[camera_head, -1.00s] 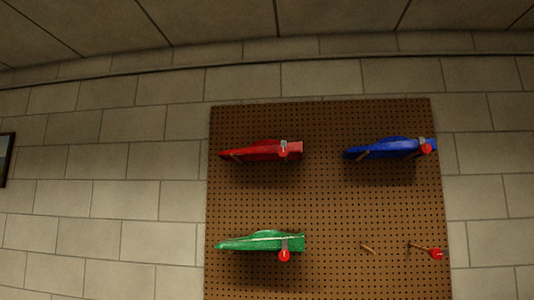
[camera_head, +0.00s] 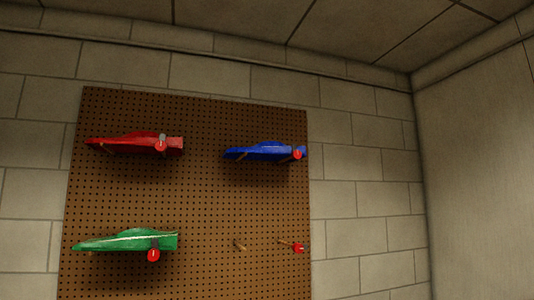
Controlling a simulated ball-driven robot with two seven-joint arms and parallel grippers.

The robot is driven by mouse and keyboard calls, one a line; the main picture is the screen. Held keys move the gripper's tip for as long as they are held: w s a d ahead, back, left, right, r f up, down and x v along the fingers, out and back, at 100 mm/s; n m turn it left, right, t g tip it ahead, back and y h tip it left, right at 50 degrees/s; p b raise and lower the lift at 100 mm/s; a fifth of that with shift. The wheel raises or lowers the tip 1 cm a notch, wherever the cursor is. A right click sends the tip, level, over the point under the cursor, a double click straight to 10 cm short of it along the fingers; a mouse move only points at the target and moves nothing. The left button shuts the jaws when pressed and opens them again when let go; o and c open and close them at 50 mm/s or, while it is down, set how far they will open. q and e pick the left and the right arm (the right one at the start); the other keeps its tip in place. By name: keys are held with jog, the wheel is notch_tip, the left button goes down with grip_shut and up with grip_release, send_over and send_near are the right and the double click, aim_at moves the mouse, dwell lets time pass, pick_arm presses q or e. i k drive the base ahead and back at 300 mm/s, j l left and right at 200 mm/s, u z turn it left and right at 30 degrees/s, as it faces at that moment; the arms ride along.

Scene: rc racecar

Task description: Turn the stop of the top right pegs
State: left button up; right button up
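A brown pegboard (camera_head: 205,200) hangs on the wall. At its top right, a blue racecar (camera_head: 258,152) rests on two pegs, with a red stop (camera_head: 297,154) at the right peg's end. A red racecar (camera_head: 135,143) sits at the top left with its own red stop (camera_head: 160,146). A green racecar (camera_head: 125,241) sits at the lower left with a red stop (camera_head: 153,255). At the lower right, a bare peg (camera_head: 240,245) and a peg with a red stop (camera_head: 298,248) hold no car. Neither of my grippers is in view.
A pale block wall (camera_head: 365,205) surrounds the board. A plain side wall (camera_head: 475,180) meets it in a corner to the right. The ceiling (camera_head: 250,20) shows above. No obstacle shows in front of the board.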

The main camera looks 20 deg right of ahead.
aim_at(296, 155)
jog(key=z, duration=0.85)
